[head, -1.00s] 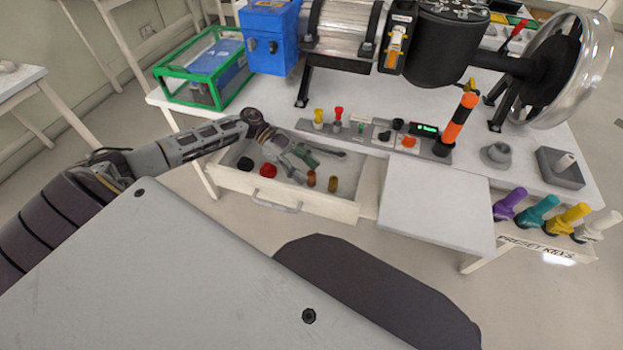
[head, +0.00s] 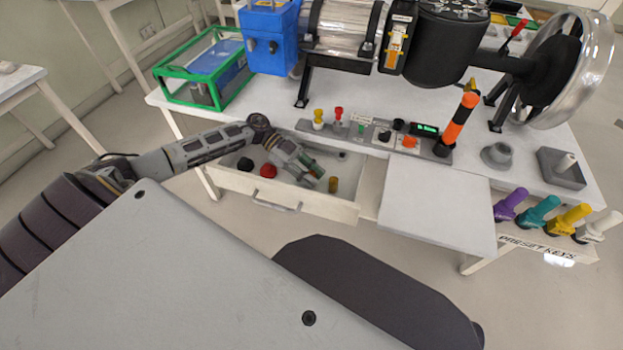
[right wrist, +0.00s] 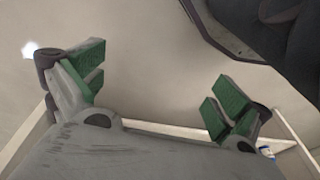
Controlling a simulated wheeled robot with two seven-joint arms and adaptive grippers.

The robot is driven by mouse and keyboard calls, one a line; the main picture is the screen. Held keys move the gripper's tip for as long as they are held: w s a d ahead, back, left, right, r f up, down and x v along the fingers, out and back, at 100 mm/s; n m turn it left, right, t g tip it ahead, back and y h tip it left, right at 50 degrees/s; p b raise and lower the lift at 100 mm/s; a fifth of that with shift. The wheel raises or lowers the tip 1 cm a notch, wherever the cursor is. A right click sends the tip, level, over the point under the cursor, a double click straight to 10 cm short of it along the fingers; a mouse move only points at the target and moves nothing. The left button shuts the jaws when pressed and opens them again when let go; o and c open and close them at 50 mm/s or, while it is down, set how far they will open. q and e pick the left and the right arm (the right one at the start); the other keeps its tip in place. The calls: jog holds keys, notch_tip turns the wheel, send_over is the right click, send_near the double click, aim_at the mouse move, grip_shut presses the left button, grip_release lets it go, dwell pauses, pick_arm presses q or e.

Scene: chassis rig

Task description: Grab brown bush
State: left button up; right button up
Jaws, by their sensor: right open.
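An open drawer (head: 225,182) under the workbench holds small coloured bushes. In the head view a yellowish-brown bush (head: 333,185) stands near the drawer's right part, just right of my left gripper (head: 316,173). My left gripper reaches down into the drawer, its green-padded fingertips pointing to the lower right. Its jaws are too small and overlapped to tell open from shut. The spot just left of that bush is covered by the gripper, so anything there is hidden. My right gripper (right wrist: 158,85), in the right wrist view, is open and empty over bare floor.
A black bush (head: 245,164) and a red bush (head: 268,170) lie in the drawer's left part. A panel with knobs (head: 385,135) stands on the bench behind. A white board (head: 435,215) juts out to the right. Coloured keys (head: 540,215) stand further right.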

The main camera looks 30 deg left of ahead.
aim_at(312, 174)
pick_arm(q)
grip_shut()
jog(key=shift+r, duration=0.15)
jog(key=shift+r, duration=0.5)
jog(key=shift+r+p, duration=1.25)
jog(key=shift+r, duration=3.1)
pick_arm(e)
jog(key=shift+s+d+f, duration=0.1)
jog(key=shift+d+f, duration=0.1)
jog(key=shift+f, duration=0.75)
jog(key=shift+s+d+f, duration=0.1)
jog(key=shift+d+f, duration=0.15)
jog(key=shift+f, duration=0.75)
jog(key=shift+d+f, duration=0.2)
jog(key=shift+f, duration=0.75)
pick_arm(q)
jog(key=shift+s, duration=0.1)
pick_arm(e)
jog(key=shift+s, duration=0.2)
